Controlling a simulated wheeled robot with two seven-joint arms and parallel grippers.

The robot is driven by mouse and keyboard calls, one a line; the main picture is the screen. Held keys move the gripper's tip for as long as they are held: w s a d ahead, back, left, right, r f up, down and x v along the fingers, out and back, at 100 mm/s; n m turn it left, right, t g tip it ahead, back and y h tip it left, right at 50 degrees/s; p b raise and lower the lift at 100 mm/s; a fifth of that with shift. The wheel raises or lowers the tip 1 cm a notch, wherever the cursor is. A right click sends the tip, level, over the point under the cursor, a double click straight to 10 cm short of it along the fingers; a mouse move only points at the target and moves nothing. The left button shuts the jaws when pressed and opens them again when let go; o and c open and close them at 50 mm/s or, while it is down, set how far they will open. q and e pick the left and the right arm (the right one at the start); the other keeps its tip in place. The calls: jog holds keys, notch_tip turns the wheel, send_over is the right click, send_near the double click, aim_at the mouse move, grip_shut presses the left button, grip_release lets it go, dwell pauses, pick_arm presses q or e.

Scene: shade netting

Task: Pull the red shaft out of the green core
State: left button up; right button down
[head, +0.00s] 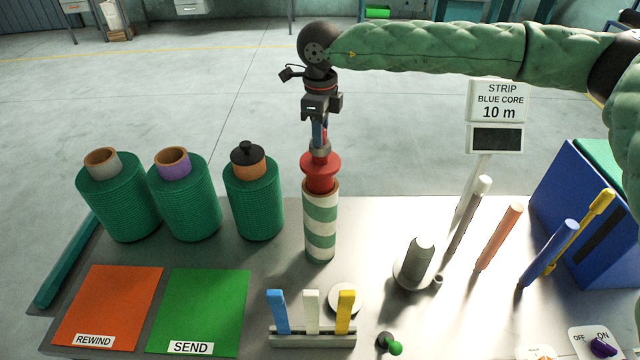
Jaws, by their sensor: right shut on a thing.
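The green core (320,233) is a green and white striped upright tube in the middle of the table. The red shaft (321,178) has a red flange and a grey top. Its lower part sits at the mouth of the core, and how deep it reaches is hidden inside. My right gripper (319,140) points straight down from above and is shut on the top of the red shaft. My left gripper is not in view.
Three green netting rolls (190,206) stand to the left. An orange REWIND mat (110,300) and a green SEND mat (198,305) lie in front. A rack (312,338) holds blue, white and yellow tabs. Several upright rods and a STRIP sign (497,100) stand to the right.

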jog(key=shift+r, duration=2.75)
jog(key=shift+r, duration=1.95)
